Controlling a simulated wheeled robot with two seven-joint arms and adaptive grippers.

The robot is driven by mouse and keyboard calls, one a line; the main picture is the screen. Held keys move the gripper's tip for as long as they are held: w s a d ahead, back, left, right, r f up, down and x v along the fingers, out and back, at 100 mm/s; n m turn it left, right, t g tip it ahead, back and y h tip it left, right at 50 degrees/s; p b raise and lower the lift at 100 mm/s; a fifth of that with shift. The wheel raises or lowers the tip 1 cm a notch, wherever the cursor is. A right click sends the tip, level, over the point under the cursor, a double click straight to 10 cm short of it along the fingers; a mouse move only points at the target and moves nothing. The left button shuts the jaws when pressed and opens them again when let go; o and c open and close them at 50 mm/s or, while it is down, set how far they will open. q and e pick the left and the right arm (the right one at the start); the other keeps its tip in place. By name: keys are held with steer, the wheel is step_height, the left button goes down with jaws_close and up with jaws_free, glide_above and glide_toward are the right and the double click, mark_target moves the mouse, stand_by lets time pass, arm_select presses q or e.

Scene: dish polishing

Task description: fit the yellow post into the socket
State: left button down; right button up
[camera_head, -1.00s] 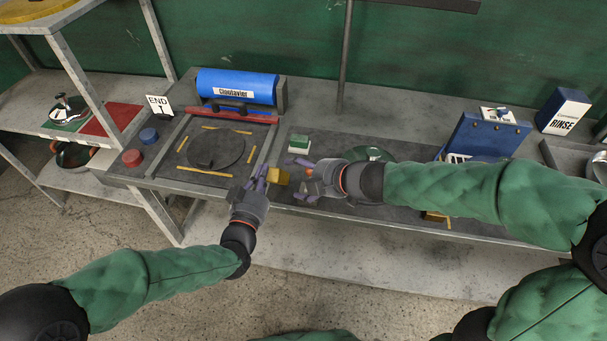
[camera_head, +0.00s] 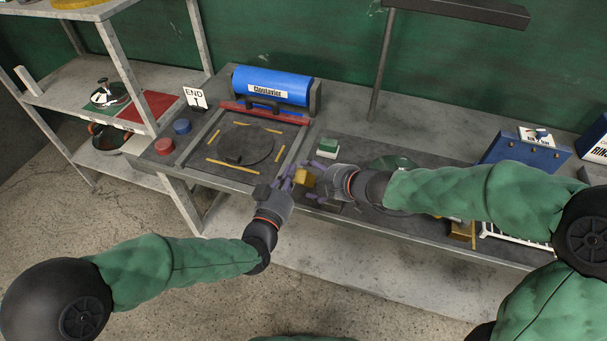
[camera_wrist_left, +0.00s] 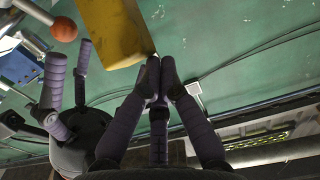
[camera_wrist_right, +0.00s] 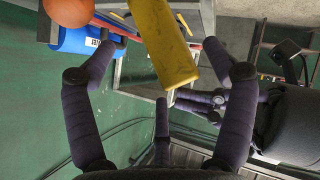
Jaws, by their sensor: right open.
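The yellow post (camera_head: 305,178) is a block-like bar between my two grippers, over the front of the bench. It runs in from the top of the left wrist view (camera_wrist_left: 112,32) and of the right wrist view (camera_wrist_right: 162,42). My left gripper (camera_head: 288,180) has its fingertips together at the post's near end and appears shut on it; the contact is partly hidden. My right gripper (camera_head: 318,177) is open, with its fingers spread on either side of the post. An orange ball (camera_wrist_right: 92,18) is beside the post. I cannot make out the socket.
A dark round plate (camera_head: 246,144) among yellow strips lies left of the grippers. Behind it is a blue roller (camera_head: 272,86). A green-and-white block (camera_head: 327,148) stands close behind the grippers. A blue case (camera_head: 530,152) stands at right. A shelf rack (camera_head: 130,60) is at left.

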mark_target(309, 177)
arm_select(q)
steer(key=shift+s+d+f, duration=0.1)
steer(key=shift+s+f, duration=0.05)
steer(key=shift+f, duration=0.5)
arm_select(e)
steer(key=shift+x, duration=3.3)
steer(key=shift+f, duration=0.1)
steer(key=c, duration=1.5)
arm_select(q)
steer(key=shift+r, duration=0.85)
arm_select(e)
steer(key=shift+f, duration=0.15)
arm_select(q)
steer(key=shift+r, duration=0.1)
